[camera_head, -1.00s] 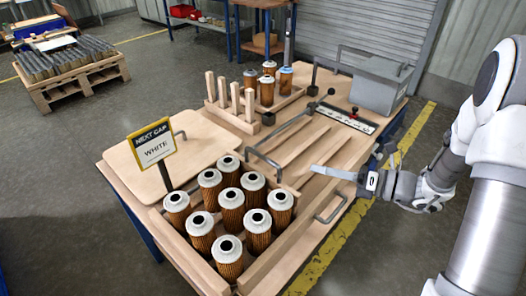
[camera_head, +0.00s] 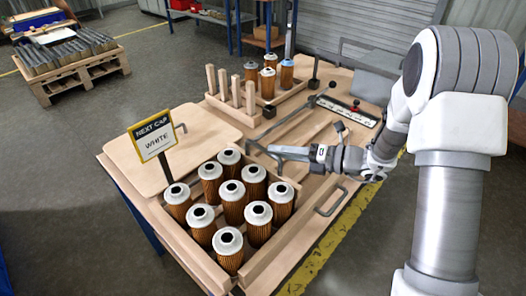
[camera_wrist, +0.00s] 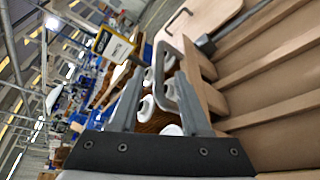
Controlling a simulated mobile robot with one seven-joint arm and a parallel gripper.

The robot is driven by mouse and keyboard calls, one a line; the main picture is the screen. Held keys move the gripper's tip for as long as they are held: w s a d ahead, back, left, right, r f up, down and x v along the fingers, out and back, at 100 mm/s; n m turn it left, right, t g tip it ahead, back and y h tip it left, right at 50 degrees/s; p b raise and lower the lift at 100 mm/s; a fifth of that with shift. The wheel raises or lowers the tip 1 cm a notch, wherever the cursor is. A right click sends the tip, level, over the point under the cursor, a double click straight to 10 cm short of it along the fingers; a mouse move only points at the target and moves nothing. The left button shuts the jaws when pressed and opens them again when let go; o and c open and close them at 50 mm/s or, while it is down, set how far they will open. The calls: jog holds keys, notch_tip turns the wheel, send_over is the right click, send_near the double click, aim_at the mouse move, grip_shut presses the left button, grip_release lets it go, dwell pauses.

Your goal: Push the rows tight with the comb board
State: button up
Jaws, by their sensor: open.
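Several filter cartridges (camera_head: 232,205) with white caps and amber pleated sides stand upright in rows in the wooden tray (camera_head: 190,258). A wooden board edge behind the rows carries a grey loop handle (camera_head: 262,156); I take this for the comb board, though its teeth are not visible. My gripper (camera_head: 282,153) is open and close beside the handle. In the wrist view the handle (camera_wrist: 172,72) shows between and beyond the fingertips (camera_wrist: 160,85), and I cannot tell whether they touch it. White caps show below it, partly hidden by the fingers.
A sign (camera_head: 153,137) reading NEXT CAP WHITE stands left of the tray, before a flat wooden board (camera_head: 195,130). A peg rack (camera_head: 237,92) and more cartridges (camera_head: 269,80) stand behind.

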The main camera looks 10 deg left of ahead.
aim_at(263, 148)
jog(key=shift+x, duration=2.75)
grip_shut()
